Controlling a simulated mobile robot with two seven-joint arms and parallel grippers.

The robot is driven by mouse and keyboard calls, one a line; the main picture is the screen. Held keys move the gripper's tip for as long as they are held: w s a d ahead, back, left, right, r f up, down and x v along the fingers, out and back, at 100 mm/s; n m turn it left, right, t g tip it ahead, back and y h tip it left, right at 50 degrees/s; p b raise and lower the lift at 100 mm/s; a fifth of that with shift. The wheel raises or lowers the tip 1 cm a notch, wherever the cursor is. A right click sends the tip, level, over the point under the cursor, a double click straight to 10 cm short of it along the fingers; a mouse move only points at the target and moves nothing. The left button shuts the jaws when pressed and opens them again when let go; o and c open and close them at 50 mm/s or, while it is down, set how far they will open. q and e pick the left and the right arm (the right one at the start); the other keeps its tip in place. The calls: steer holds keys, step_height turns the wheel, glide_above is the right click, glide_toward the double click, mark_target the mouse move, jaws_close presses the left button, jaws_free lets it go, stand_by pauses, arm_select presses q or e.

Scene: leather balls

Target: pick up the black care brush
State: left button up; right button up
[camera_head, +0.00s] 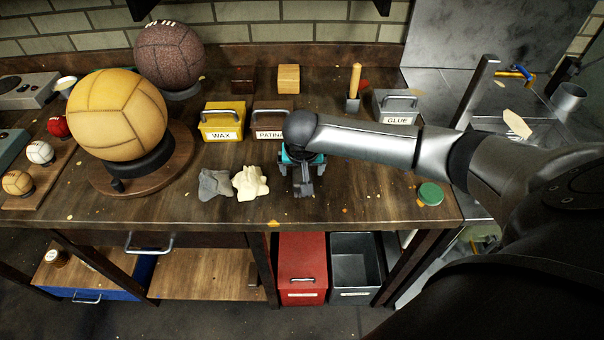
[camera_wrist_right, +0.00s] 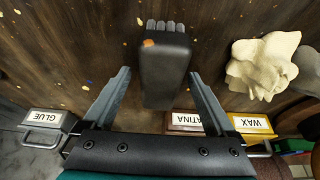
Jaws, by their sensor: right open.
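The black care brush (camera_wrist_right: 165,62) lies on the wooden workbench, a dark block with grey bristle tufts at its top end in the right wrist view. My right gripper (camera_wrist_right: 159,75) is open, with one finger on each side of the brush and a small gap beside it. In the head view my right gripper (camera_head: 302,184) points down at the bench near the front edge, and the wrist hides much of the brush. My left gripper is not in view.
A cream cloth (camera_head: 250,182) and a grey cloth (camera_head: 214,184) lie left of the gripper. The yellow WAX box (camera_head: 222,121), PATINA box (camera_head: 270,115) and GLUE box (camera_head: 397,106) stand behind. A green round tin (camera_head: 430,194) sits to the right. A large yellow ball (camera_head: 117,112) rests on a stand.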

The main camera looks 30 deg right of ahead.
steer(key=shift+f+p, duration=0.2)
steer(key=shift+p, duration=0.1)
stand_by(0.6)
jaws_close()
stand_by(0.6)
